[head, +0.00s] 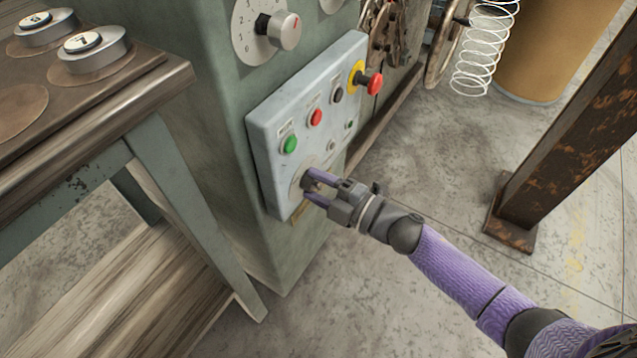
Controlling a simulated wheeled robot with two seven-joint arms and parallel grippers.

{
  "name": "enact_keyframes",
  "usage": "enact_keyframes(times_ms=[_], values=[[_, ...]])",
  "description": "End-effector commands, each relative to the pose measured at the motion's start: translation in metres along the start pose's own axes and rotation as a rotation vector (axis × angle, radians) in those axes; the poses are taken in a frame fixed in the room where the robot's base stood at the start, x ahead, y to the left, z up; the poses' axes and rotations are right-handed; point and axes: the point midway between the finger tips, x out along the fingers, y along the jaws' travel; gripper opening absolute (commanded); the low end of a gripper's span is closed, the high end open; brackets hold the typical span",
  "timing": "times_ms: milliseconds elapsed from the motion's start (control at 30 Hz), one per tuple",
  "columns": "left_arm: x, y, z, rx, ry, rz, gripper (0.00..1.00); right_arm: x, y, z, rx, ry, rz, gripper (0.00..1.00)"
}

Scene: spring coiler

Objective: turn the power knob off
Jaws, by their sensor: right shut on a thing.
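The control panel (268,128) is a pale blue-grey box on the side of the green machine. At its lower left is a round light plate (296,184), where the power knob appears to be. My right gripper (308,189) is at this plate, its purple fingers shut on the knob. The fingers hide most of the knob, so I cannot tell which way it points. My left gripper is not in view.
Above the fingers are a green button (290,144), a red button (316,117) and a red emergency stop (374,84) that sticks out. A silver dial (284,31) is higher up. A wooden-topped table (90,90) stands at left; a rusty post (570,130) stands at right.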

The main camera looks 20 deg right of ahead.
Motion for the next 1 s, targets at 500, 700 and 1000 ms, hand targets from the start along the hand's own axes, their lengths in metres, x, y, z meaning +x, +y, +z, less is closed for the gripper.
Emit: enact_keyframes(times_ms=[500,700,1000], values=[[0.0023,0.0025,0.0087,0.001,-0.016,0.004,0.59,-0.0004,-0.0025,0.0004,-0.300,-0.001,-0.002,0.00],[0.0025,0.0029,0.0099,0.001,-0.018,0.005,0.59,-0.0004,-0.0025,0.0003,-0.341,0.000,-0.002,0.00],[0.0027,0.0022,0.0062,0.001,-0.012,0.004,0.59,-0.0004,-0.0025,0.0003,-0.352,0.000,-0.002,0.00]])
